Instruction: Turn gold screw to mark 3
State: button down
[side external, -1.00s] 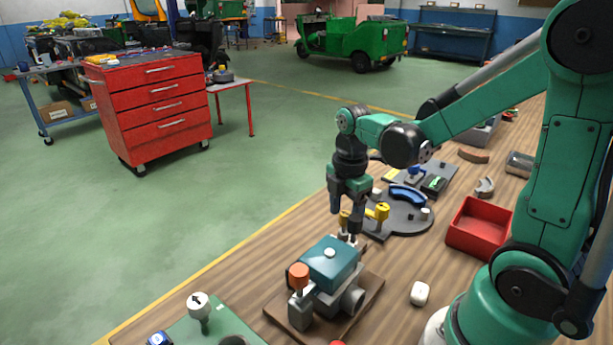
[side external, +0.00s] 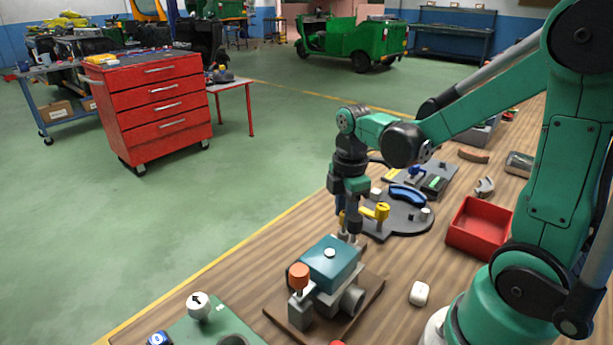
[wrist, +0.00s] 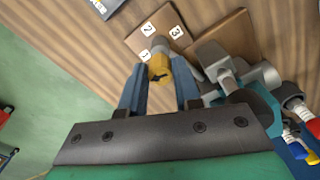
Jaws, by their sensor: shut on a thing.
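The gold screw (wrist: 159,67) has a yellow head with a dark mark on it. It stands between the two fingers of my gripper (wrist: 160,86) in the wrist view, and the fingers are shut on it. Around it, a brown board (wrist: 145,42) bears the white labels 1 (wrist: 145,55), 2 (wrist: 148,29) and 3 (wrist: 176,32). In the side view my gripper (side external: 349,233) points straight down at the far end of the teal-topped block (side external: 330,262).
An orange knob (side external: 299,271) stands at the block's near end. A round dark plate (side external: 405,224) with a yellow handle (side external: 381,211) lies just behind my gripper. A red tray (side external: 480,228) and a small white object (side external: 419,293) are to the right.

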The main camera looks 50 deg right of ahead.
jog(key=m, duration=1.2)
jog(key=shift+m, duration=0.3)
jog(key=m, duration=0.4)
jog(key=shift+m, duration=0.3)
jog(key=m, duration=0.4)
jog(key=shift+m, duration=0.3)
jog(key=m, duration=0.3)
jog(key=shift+m, duration=0.3)
jog(key=m, duration=0.4)
jog(key=shift+m, duration=2)
